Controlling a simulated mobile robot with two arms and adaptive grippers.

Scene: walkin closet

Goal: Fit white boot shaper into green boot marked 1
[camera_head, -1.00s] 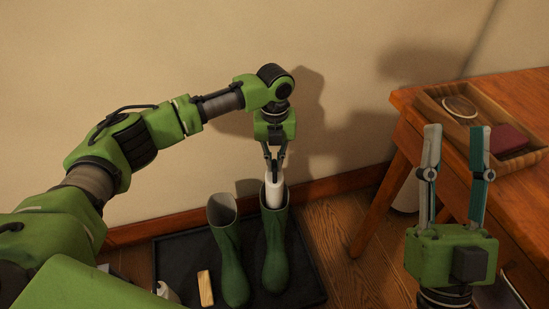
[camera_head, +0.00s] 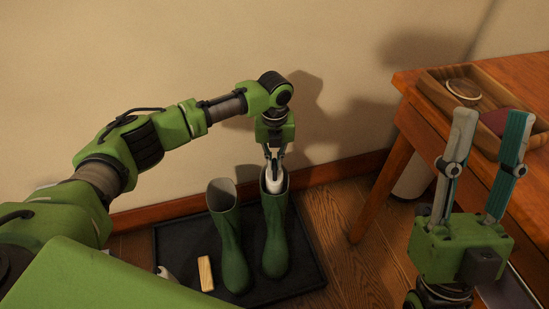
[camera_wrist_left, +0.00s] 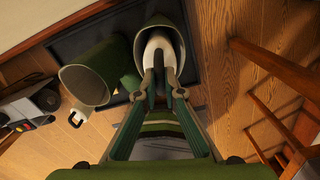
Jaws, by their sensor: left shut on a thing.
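A pair of green boots stands upright on the black tray (camera_head: 174,243). The white boot shaper (camera_head: 273,183) sits partly inside the shaft opening of the right-hand green boot (camera_head: 275,240), its upper part above the rim. My left gripper (camera_head: 274,158) is shut on the shaper's top from above. The left wrist view also shows the shaper (camera_wrist_left: 157,46) between the fingers and within the boot opening. The left-hand green boot (camera_head: 231,250) is empty at its opening. No number is readable on either boot. My right gripper (camera_head: 490,120) is open and empty at the right.
A wooden block (camera_head: 205,273) lies on the tray left of the boots. A wooden table (camera_head: 411,90) stands at the right, bearing a wooden tray (camera_head: 437,91) with a round brush-like item (camera_head: 463,88). The wall is close behind the boots.

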